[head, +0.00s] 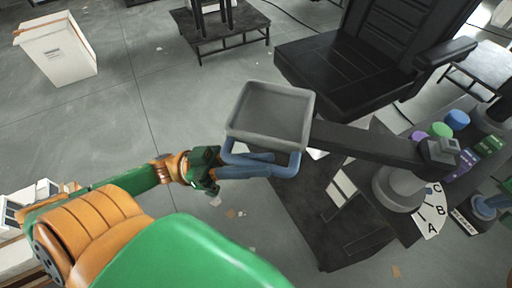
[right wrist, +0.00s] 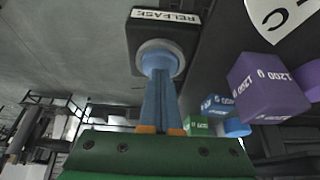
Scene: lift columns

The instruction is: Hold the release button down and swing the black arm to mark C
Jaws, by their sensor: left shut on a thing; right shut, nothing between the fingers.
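The black arm (head: 365,143) runs from its grey pivot post (head: 399,188) leftward to a grey tray (head: 270,112) with a blue handle (head: 293,164). My left gripper (head: 266,163) is shut on the handle below the tray. A white dial (head: 431,212) with letters A, B and C lies beside the post; mark C is the one nearest the arm. Part of C also shows in the right wrist view (right wrist: 277,17). My right gripper (right wrist: 158,65) is shut and empty, its fingertips at the round grey release button (right wrist: 158,52) on the box labelled RELEASE (right wrist: 165,17). How far the button is pressed is hidden.
Purple weights (right wrist: 265,88), green and blue blocks stand on the dark bench near the post. A black chair (head: 350,70) stands behind the arm.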

